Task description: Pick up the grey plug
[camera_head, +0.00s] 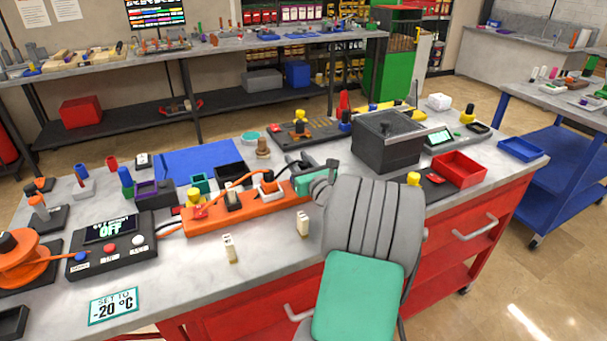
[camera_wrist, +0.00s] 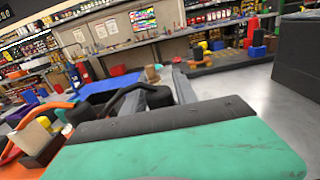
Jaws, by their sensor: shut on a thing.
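The orange power strip (camera_head: 240,212) lies on the workbench with several plugs along it. My gripper (camera_head: 302,175) is low at the strip's right end, its teal body just beyond that end. In the wrist view my gripper (camera_wrist: 176,85) points away past a dark grey plug (camera_wrist: 158,97), which has a black cord arching off to the left. The gripper is shut on this plug, which I take to be the grey plug; its hold is mostly hidden by the gripper body. Whether the plug is still seated in the strip cannot be told.
A control box (camera_head: 110,244) reading OFF stands left of the strip. Two small cream blocks (camera_head: 230,248) stand in front. A dark grey box (camera_head: 388,143) and a red bin (camera_head: 459,169) are on the right. A blue mat (camera_head: 195,158) lies behind the strip.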

